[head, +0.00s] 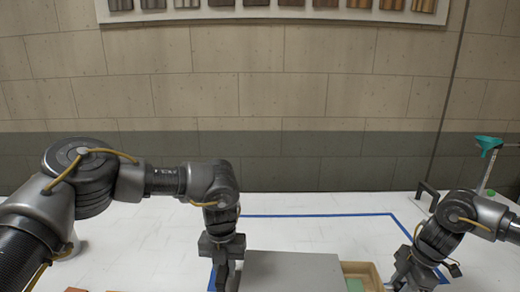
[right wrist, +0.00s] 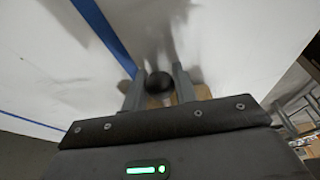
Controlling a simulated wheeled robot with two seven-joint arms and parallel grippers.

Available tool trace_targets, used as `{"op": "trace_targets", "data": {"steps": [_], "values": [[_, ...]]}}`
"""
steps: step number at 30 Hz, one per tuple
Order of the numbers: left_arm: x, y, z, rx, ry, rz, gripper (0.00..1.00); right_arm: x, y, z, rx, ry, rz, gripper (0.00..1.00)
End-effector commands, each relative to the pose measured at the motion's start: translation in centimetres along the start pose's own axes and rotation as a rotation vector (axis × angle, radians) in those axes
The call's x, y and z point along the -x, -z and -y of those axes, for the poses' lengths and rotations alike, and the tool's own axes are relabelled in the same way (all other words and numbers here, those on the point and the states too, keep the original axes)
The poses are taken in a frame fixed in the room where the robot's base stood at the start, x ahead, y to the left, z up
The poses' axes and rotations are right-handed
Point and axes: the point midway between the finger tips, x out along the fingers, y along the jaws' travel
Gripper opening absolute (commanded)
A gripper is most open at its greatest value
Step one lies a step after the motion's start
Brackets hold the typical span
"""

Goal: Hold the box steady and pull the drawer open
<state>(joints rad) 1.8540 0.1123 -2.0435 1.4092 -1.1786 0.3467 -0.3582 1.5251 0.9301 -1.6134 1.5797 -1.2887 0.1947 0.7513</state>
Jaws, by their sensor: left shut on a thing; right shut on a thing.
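The grey box (head: 293,268) stands at the bottom centre of the head view, cut off by the lower edge. My left gripper (head: 226,277) points down at the box's left edge and is shut on it; the fingertips are partly out of view. The tan drawer (head: 372,273) sticks out from the box's right side, partly open, with something greenish inside. My right gripper (head: 398,283) is at the drawer's outer end. In the right wrist view its fingers (right wrist: 160,88) are shut on a black round knob (right wrist: 158,82), with the drawer's tan front just behind.
The white table has a blue tape outline (head: 310,215) around the work area. A stand with a green top (head: 488,143) and a dark handle-like bar (head: 428,190) are at the right. Reddish items (head: 76,290) show at the lower left. The table behind the box is clear.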

Motion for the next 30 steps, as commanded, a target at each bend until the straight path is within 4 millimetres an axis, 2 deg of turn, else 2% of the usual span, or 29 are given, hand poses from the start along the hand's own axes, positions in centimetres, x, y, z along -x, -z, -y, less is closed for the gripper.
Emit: {"op": "trace_targets", "data": {"steps": [6,20,30], "values": [[0.0,0.0,-0.2,0.004,-0.004,0.0,0.0,0.4,-1.3,0.0,-0.006,-0.001,0.003,0.01],[0.0,0.0,-0.2,0.004,-0.004,0.0,0.0,0.5,-1.6,0.0,-0.004,0.0,0.004,0.01],[0.0,0.0,-0.2,0.004,-0.004,0.0,0.0,0.9,-3.1,0.1,-0.006,0.0,0.004,0.01]]}}
